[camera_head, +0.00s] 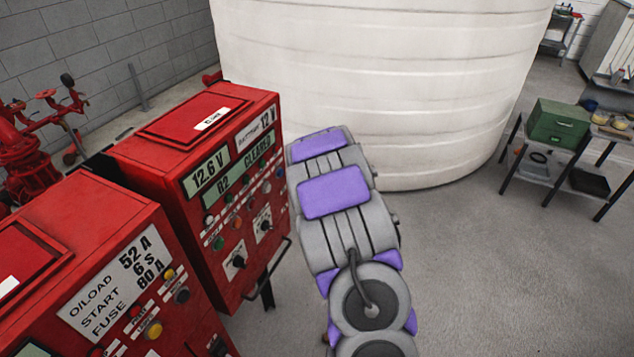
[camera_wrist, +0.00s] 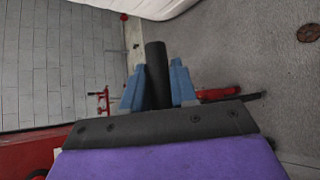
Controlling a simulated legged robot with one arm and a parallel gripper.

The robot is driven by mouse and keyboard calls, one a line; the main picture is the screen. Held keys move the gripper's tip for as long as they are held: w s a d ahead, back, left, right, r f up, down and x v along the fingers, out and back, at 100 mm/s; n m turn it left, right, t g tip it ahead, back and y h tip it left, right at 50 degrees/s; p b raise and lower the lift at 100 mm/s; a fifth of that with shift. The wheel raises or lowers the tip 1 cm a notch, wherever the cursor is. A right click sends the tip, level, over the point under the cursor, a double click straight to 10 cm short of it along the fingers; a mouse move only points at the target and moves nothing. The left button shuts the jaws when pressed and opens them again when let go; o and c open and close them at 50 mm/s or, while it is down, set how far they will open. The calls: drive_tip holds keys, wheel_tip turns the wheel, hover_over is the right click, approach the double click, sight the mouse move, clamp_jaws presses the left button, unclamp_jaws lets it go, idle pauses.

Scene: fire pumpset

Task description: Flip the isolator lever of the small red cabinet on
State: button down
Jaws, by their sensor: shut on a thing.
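A red cabinet (camera_head: 200,170) with "12.6 V" and "B2 CLEARED" displays stands left of my arm in the head view. Another red cabinet (camera_head: 90,270), labelled "O/LOAD START FUSE", is nearer at lower left. I cannot tell which is the small one. In the wrist view, the blue fingers of my gripper (camera_wrist: 157,78) are shut on a dark cylindrical bar (camera_wrist: 155,60), which looks like a lever handle. Its mounting is hidden, so its on or off position cannot be told. In the head view my arm hides my gripper and the bar.
A large white ribbed tank (camera_head: 380,80) stands behind my arm. Red pipework (camera_head: 45,135) is at the far left by a grey block wall. A table with a green box (camera_head: 558,124) is at right. The grey floor (camera_head: 480,270) between is clear.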

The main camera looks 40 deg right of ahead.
drive_tip(key=shift+w+a+r+n+g+h+p, duration=0.15)
drive_tip(key=shift+w+r+n+g+p, duration=0.25)
drive_tip(key=shift+r, duration=0.4)
drive_tip(key=shift+w+a+r+n+g+h+p, duration=0.1)
drive_tip(key=shift+w+a+r+n+g+p, duration=0.2)
drive_tip(key=shift+r+g+p, duration=0.4)
drive_tip(key=shift+w+a+r+n+g+h+p, duration=0.15)
drive_tip(key=shift+w+r+g+p, duration=0.25)
drive_tip(key=shift+r, duration=0.5)
drive_tip(key=shift+d, duration=0.1)
drive_tip(key=c, duration=1)
unclamp_jaws()
drive_tip(key=shift+w, duration=0.2)
drive_tip(key=shift+s, duration=0.1)
drive_tip(key=p+v, duration=0.1)
drive_tip(key=v, duration=1.6)
drive_tip(key=shift+r+p, duration=0.15)
drive_tip(key=shift+p, duration=0.2)
